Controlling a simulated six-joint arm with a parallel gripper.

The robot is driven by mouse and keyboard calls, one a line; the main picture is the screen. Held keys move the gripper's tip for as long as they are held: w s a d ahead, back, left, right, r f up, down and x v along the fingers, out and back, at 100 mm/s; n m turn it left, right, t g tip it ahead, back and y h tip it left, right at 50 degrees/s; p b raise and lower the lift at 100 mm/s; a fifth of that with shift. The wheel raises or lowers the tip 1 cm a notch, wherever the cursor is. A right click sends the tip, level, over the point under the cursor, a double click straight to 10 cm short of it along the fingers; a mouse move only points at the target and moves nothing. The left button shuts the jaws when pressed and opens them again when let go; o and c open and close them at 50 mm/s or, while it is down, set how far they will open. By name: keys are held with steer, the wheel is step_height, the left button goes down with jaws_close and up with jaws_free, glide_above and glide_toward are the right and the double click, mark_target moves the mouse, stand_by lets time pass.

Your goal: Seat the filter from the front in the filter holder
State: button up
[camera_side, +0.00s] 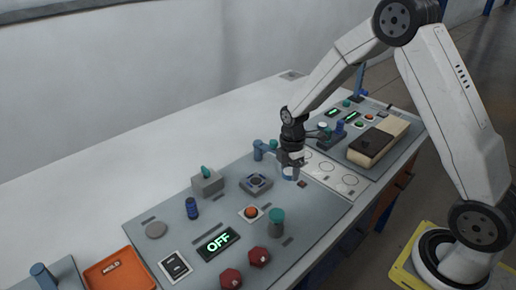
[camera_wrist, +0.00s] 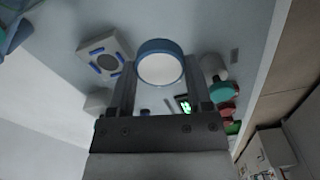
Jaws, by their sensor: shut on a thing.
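The filter, a round white disc with a blue rim, is between the two fingers of my gripper (camera_wrist: 160,90) in the wrist view (camera_wrist: 160,68). In the side view the filter (camera_side: 290,173) shows as a small blue and white piece under my gripper (camera_side: 291,163), low over the right end of the grey panel. A square grey block with a dark round centre (camera_side: 256,184) is left of my gripper; it looks like the filter holder, but I cannot be sure. In the wrist view this block (camera_wrist: 106,58) shows blue slots and sits apart from the filter.
A blue post (camera_side: 259,150) stands close behind my gripper. A white strip with circles (camera_side: 334,173) lies to the right. A teal-topped post (camera_side: 277,222), an orange button (camera_side: 250,213) and red knobs (camera_side: 259,256) stand in front. An orange tray (camera_side: 118,270) is at far left.

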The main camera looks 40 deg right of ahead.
glide_above(256, 181)
steer(key=shift+a+f+n, duration=0.1)
steer(key=shift+f+n, duration=0.1)
steer(key=shift+n, duration=0.2)
steer(key=shift+f, duration=0.15)
steer(key=shift+f, duration=2.7)
steer(key=shift+f, duration=0.6)
stand_by(1.5)
steer(key=o, duration=1.3)
steer(key=shift+c, duration=0.2)
steer(key=shift+r, duration=3.55)
